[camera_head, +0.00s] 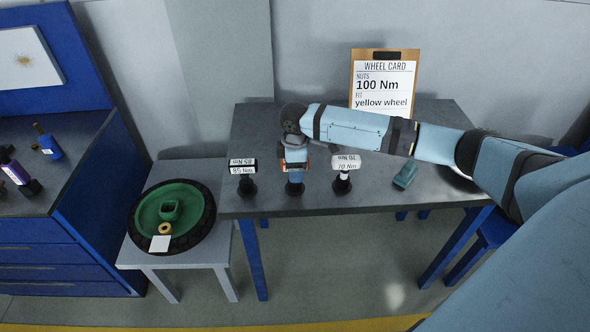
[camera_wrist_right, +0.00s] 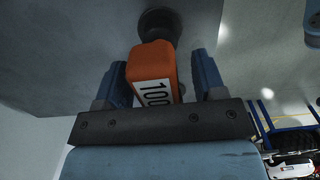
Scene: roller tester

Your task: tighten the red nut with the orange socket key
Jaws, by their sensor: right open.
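My right gripper (camera_head: 295,168) points down at the middle stand on the grey table. In the right wrist view the orange socket key (camera_wrist_right: 152,70), with a white label reading 100, stands between the two open fingers of this gripper (camera_wrist_right: 158,82). I cannot tell whether the fingers touch it. The key's lower end meets a dark round base (camera_wrist_right: 157,22). In the head view the gripper mostly hides the key. I cannot make out a red nut in either view. My left gripper is not in view.
The 85 Nm key (camera_head: 243,172) and 70 Nm key (camera_head: 345,168) stand either side of my right gripper. A wheel card (camera_head: 382,80) reads 100 Nm, yellow wheel. A green wheel (camera_head: 180,210) lies on a low stool (camera_head: 155,258). A teal object (camera_head: 405,175) lies right.

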